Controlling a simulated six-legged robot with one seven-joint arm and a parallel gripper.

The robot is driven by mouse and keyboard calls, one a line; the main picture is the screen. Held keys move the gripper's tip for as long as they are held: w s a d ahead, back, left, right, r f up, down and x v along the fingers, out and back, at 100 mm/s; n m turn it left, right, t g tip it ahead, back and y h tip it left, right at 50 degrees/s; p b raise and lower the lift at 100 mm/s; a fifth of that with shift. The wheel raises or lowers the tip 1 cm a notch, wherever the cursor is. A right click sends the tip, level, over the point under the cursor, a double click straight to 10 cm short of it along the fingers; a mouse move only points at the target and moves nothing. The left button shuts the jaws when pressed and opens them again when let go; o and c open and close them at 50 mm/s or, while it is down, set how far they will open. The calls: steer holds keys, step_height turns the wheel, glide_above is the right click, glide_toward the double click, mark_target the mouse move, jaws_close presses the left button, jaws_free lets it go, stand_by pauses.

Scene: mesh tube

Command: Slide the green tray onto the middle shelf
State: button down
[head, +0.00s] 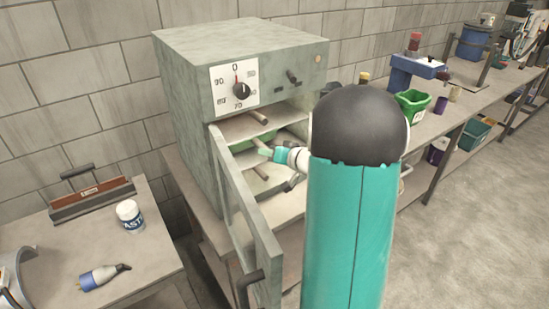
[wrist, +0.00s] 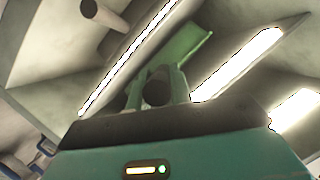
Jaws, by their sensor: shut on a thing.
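The green tray (head: 266,137) is inside the open grey cabinet (head: 196,95), between an upper shelf (head: 238,128) and a lower level. In the wrist view the tray (wrist: 190,43) reaches away from me into the cabinet, tilted in the picture. My gripper (head: 264,152) is at the cabinet mouth, shut on the tray's round handle; the fingers (wrist: 157,92) stand on both sides of the dark handle end. My arm hides the right part of the opening. I cannot tell whether the tray rests on the middle shelf.
The cabinet door (head: 243,215) stands open at the left, close to my gripper. Other handles stick out above (head: 258,117) and below (head: 260,172). A bench (head: 95,240) at the left holds a white jar (head: 130,216). A long bench with tools runs back right.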

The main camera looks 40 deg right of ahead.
mark_target(262, 146)
steer(key=shift+w+d, duration=0.1)
steer(key=shift+w, duration=2.2)
steer(key=shift+f, duration=0.35)
steer(key=c, duration=0.8)
jaws_free()
steer(key=shift+f, duration=0.1)
steer(key=shift+c, duration=0.3)
steer(key=shift+s+d+f, duration=0.1)
steer(key=shift+f, duration=0.05)
steer(key=shift+c, duration=0.2)
